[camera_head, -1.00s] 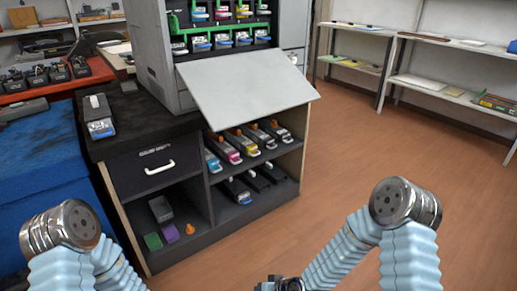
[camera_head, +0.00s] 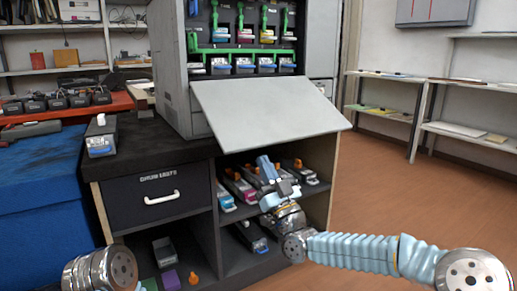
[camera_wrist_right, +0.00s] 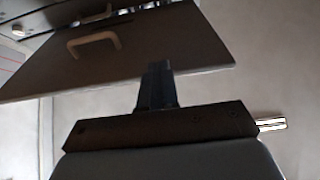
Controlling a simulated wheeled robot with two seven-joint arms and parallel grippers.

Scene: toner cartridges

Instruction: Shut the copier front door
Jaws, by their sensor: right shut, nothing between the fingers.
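The copier (camera_head: 172,60) stands on a dark cabinet. Its pale grey front door (camera_head: 270,108) is open, tilted outward and down over the cabinet's shelves, and cartridges show inside the copier. My right gripper (camera_head: 264,162) is shut and empty, just below the door and in front of the upper shelf. In the right wrist view its dark fingers (camera_wrist_right: 155,85) point at a broad panel (camera_wrist_right: 150,62) with a pale bar handle (camera_wrist_right: 95,42). This looks like the door's underside. I cannot tell whether they touch. My left gripper is out of view.
Toner cartridges (camera_head: 235,187) lie on the cabinet shelves behind my right arm. The cabinet has a closed drawer (camera_head: 157,195). A single cartridge (camera_head: 101,138) stands on the cabinet top at left. The wooden floor (camera_head: 370,190) at right is clear.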

